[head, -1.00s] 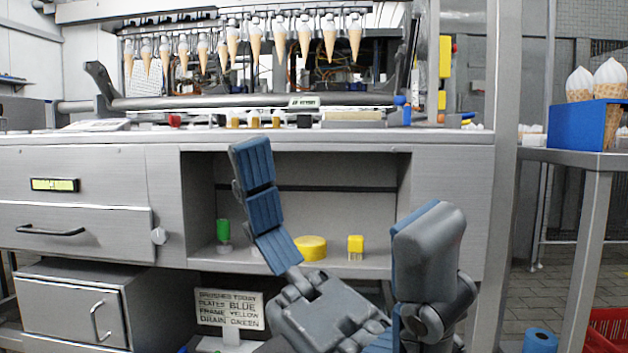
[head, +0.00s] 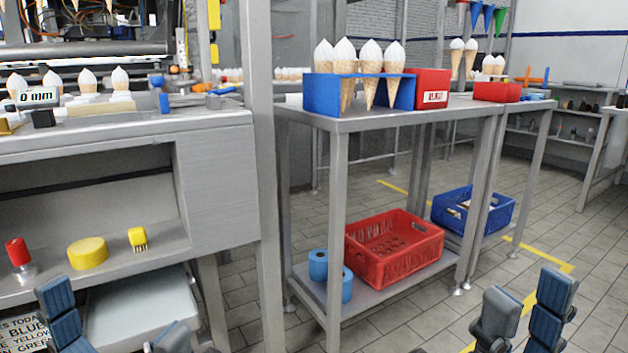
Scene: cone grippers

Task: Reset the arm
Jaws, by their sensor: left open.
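My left gripper (head: 122,325) is at the bottom left, in front of the machine's lower shelf. Its blue-padded finger (head: 62,310) and a grey finger (head: 172,338) stand wide apart with nothing between them. My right gripper (head: 524,312) is at the bottom right, over the tiled floor. It shows a grey finger and a blue-padded one near each other, with no object seen between them. How far its jaws are apart is unclear. Both grippers are cut off by the lower edge, and most of both arms is out of view.
A steel side table (head: 345,125) carries a blue cone holder (head: 322,95) and a red box (head: 432,85). A red crate (head: 392,268) and blue rolls (head: 318,265) sit on its lower shelf. A post (head: 262,180) stands beside the machine. Floor at right is clear.

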